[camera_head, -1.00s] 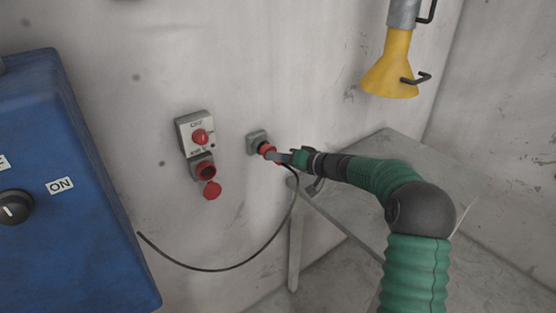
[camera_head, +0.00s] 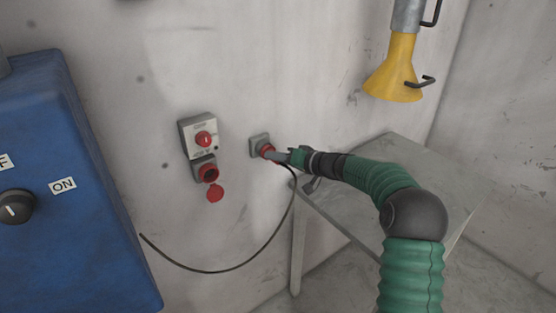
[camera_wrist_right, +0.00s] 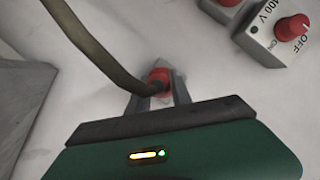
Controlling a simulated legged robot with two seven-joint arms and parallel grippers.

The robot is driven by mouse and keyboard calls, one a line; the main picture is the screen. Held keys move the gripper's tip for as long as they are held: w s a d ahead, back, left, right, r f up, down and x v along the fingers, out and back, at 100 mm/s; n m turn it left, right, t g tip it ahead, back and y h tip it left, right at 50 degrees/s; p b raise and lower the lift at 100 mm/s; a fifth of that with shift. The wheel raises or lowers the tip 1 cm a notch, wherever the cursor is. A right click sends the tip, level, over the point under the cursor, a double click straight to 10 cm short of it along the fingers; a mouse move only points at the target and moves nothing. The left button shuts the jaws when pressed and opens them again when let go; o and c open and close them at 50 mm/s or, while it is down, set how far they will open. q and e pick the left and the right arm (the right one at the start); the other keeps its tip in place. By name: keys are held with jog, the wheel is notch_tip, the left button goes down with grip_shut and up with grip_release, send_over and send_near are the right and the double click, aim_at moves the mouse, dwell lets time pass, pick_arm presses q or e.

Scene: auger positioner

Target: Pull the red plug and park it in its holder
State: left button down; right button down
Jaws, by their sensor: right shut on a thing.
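The red plug (camera_head: 266,151) is at the grey holder (camera_head: 257,143) on the wall, its front end at or in the holder's opening; how deep it sits I cannot tell. My right gripper (camera_head: 281,157) is shut on the plug, which also shows between the fingers in the right wrist view (camera_wrist_right: 159,80). A dark cable (camera_head: 228,269) hangs from the plug and loops left towards the blue cabinet. The red socket (camera_head: 208,173) under the switch box is empty, with its red lid (camera_head: 215,192) hanging open. My left gripper is not in view.
A grey switch box (camera_head: 198,134) with a red knob is on the wall left of the holder. The blue cabinet (camera_head: 75,200) fills the left side. A grey table (camera_head: 400,170) stands behind my right arm, below a yellow funnel (camera_head: 393,75).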

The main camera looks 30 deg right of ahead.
jog(key=shift+w+r, duration=0.1)
jog(key=shift+w, duration=0.4)
jog(key=c, duration=1.1)
grip_release()
jog(key=shift+s+d, duration=0.1)
jog(key=shift+s, duration=0.15)
jog(key=b+v, duration=0.2)
jog(key=v, duration=1.4)
jog(key=shift+s+r, duration=0.1)
